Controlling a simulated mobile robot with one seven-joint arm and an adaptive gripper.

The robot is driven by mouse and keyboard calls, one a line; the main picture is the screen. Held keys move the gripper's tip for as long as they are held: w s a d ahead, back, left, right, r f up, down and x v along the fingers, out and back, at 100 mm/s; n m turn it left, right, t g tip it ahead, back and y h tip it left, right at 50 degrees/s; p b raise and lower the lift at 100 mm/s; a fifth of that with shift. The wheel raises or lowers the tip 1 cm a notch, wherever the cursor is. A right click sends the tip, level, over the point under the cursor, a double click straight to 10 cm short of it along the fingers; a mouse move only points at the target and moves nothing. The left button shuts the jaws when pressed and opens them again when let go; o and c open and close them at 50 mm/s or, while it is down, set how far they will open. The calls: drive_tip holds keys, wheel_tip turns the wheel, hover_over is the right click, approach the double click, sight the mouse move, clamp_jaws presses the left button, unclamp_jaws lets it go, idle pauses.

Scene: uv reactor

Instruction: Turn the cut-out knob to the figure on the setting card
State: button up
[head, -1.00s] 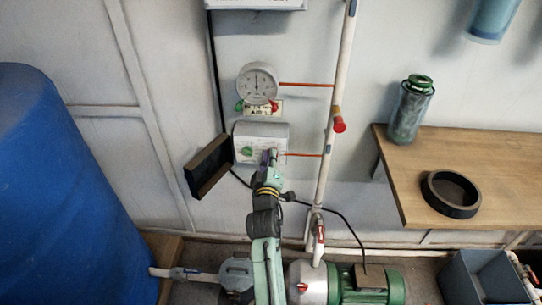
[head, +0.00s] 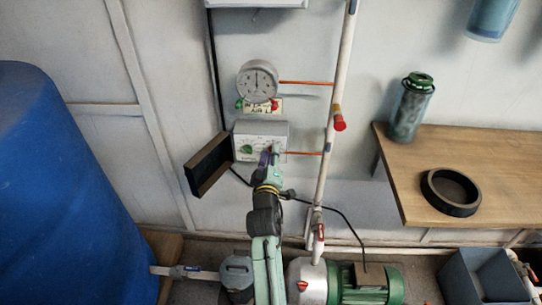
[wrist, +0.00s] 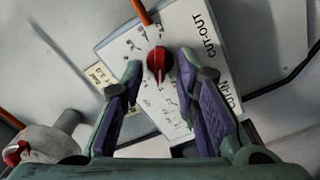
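The red cut-out knob (wrist: 157,64) sits on the pale face of the switch box (wrist: 120,45), beside the printed word CUT-OUT. Its white pointer line faces down in the wrist view. My gripper (wrist: 160,73) is open, with one purple-padded finger on each side of the knob and a gap visible on both sides. In the head view my gripper (head: 271,154) covers the right of the switch box (head: 262,128) and hides the red knob. A green knob (head: 246,149) shows on the box's left.
A round gauge (head: 257,81) is above the box. A dark open cover (head: 208,165) juts out at its left. A white vertical pipe (head: 327,150) with a red-handled valve stands to the right. A pump (head: 370,284) is below, a blue tank (head: 65,190) at left.

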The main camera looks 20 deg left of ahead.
drive_tip(key=v, duration=0.7)
drive_tip(key=shift+s, duration=0.25)
drive_tip(key=shift+d, duration=0.1)
